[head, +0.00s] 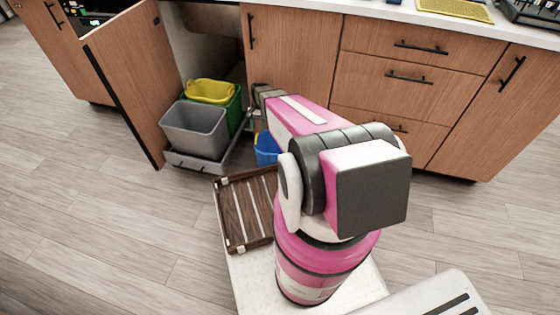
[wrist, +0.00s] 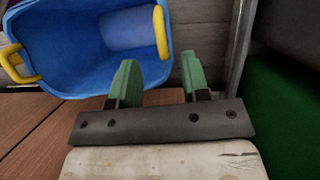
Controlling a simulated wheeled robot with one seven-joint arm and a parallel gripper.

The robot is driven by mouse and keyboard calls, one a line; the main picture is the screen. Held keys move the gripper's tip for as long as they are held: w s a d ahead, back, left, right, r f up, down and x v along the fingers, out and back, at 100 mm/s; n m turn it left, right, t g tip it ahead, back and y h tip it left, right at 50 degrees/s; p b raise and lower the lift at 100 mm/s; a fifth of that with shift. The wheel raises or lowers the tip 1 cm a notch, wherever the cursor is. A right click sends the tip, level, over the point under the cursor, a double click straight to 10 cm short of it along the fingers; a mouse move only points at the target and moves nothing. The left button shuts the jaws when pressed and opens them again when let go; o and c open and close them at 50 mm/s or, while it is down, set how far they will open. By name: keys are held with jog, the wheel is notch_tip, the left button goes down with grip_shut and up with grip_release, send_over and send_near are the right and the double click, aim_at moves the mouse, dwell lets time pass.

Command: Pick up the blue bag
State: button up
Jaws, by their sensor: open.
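The blue bag (wrist: 90,60) is an open, hollow blue container with yellow handles, large at the upper left of the wrist view. One yellow handle (wrist: 160,32) is at its right rim, past the gap between my fingertips. Another handle is at its left. In the head view only a small part of the blue bag (head: 266,149) shows beside my arm, low in front of the cabinet. My gripper (wrist: 160,72) is open and empty, with two green fingers apart. The left finger overlaps the bag's rim in the picture; contact cannot be told. My arm mostly hides the gripper in the head view.
The grey bin (head: 194,130), yellow container (head: 210,91) and green bin (head: 236,108) stand at a pull-out in the open cabinet. The green bin fills the wrist view's right (wrist: 285,110). The open cabinet door (head: 130,80) stands left. A slatted wooden tray (head: 229,222) is on my base.

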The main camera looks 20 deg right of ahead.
aim_at(257, 135)
jog(key=x, duration=0.5)
jog(key=shift+s+a+f, duration=0.15)
jog(key=shift+s+a, duration=0.15)
jog(key=shift+s, duration=0.05)
grip_shut()
